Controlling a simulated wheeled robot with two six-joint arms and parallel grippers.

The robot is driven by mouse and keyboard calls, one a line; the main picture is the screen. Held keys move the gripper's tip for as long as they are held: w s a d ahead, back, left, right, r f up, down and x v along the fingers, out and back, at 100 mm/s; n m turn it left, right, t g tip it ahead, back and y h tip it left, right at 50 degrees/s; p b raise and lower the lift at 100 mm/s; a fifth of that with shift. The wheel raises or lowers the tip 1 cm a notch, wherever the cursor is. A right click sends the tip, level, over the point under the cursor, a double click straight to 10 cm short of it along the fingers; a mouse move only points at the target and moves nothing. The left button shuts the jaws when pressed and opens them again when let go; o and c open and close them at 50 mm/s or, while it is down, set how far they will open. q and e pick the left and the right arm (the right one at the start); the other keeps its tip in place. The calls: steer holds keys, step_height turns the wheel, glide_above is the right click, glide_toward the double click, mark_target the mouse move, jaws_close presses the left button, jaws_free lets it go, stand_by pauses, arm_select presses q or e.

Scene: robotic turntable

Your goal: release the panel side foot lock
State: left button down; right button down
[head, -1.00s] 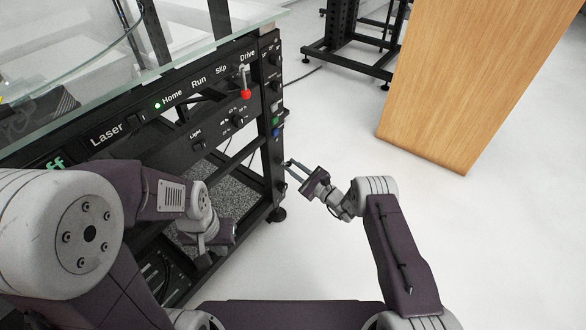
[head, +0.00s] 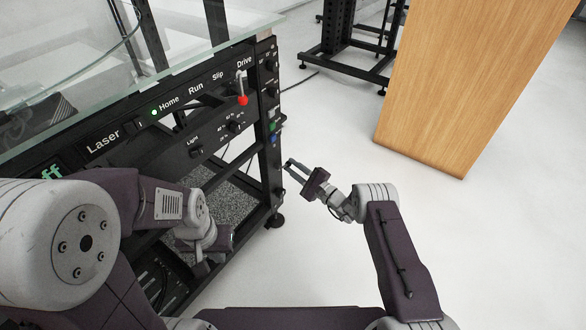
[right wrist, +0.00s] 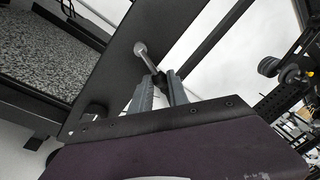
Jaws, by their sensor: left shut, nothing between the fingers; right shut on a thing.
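The turntable unit is a black frame with a labelled panel (head: 180,120); its right end post stands on a black foot (head: 275,220). My right gripper (head: 289,166) is beside this post, low and to its right. In the right wrist view its fingers (right wrist: 160,84) are shut on a thin metal lever (right wrist: 148,60) with a round end, which shows against the black post (right wrist: 118,60). I take this lever to be the foot lock. My left gripper (head: 204,264) is folded low at the unit's front, shut and empty; its fingertips are hard to make out.
A wooden cabinet (head: 470,80) stands at the back right, and a black rack (head: 345,50) is behind. A red-tipped lever (head: 242,98) juts from the panel. A grey speckled slab (head: 232,200) lies inside the frame. The white floor (head: 500,240) at right is clear.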

steer(key=c, duration=1.3)
jaws_free()
steer(key=p+v, duration=0.5)
steer(key=v, duration=0.4)
steer(key=shift+d, duration=0.1)
